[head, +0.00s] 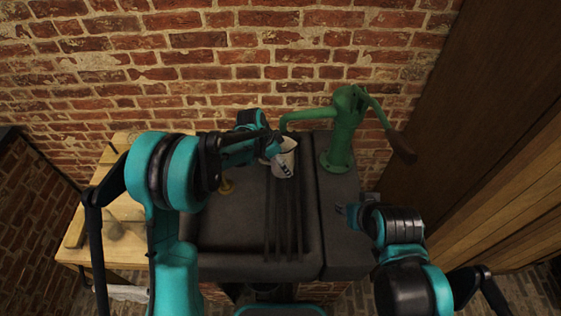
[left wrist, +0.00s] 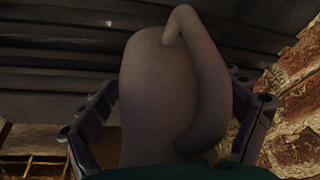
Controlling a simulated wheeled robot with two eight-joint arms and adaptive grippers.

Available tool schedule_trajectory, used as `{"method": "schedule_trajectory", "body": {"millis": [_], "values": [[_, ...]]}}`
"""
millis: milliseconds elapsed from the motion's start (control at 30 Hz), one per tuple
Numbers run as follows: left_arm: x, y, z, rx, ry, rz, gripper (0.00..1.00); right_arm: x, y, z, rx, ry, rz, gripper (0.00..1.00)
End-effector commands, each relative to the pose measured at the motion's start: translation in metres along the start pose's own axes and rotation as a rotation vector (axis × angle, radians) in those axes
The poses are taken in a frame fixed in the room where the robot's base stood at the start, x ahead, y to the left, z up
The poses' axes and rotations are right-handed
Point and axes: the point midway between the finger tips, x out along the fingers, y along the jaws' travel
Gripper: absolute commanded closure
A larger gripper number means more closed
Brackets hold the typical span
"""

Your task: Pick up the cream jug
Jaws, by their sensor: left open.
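The cream jug (head: 286,160) stands at the back of the dark sink, below the green pump's spout, in the head view. In the left wrist view the jug (left wrist: 155,85) fills the middle, with its curved handle (left wrist: 212,95) facing the camera. My left gripper (head: 273,154) is at the jug's left side in the head view. In the left wrist view its open fingers (left wrist: 175,88) are on either side of the jug; I cannot tell whether they touch it. My right gripper (head: 346,210) is over the sink's right ledge, away from the jug; its jaws are too small to read.
A green hand pump (head: 342,143) stands right of the jug, close to it. A small brass piece (head: 226,187) lies in the sink (head: 235,225), left of dark ribs. A wooden table (head: 90,243) is at the left. A brick wall (head: 250,70) rises behind.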

Motion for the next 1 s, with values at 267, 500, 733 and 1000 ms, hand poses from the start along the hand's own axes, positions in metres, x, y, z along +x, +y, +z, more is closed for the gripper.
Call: {"method": "schedule_trajectory", "body": {"millis": [267, 500, 733, 1000], "values": [[-0.0004, 0.0002, -0.0003, 0.000, 0.000, 0.000, 0.32, -0.0006, 0.0000, -0.0006, 0.000, 0.000, 0.000, 0.60], [-0.0007, 0.0002, -0.0005, 0.000, 0.000, 0.000, 0.88, -0.0006, 0.0000, -0.0005, 0.000, 0.000, 0.000, 0.60], [-0.0008, 0.0003, -0.0006, 0.000, 0.000, 0.000, 0.88, -0.0008, 0.0000, -0.0007, 0.000, 0.000, 0.000, 0.60], [-0.0080, 0.0001, -0.0015, -0.001, 0.000, 0.000, 0.88, -0.0055, 0.0000, -0.0040, 0.000, 0.000, 0.000, 0.60]]}}
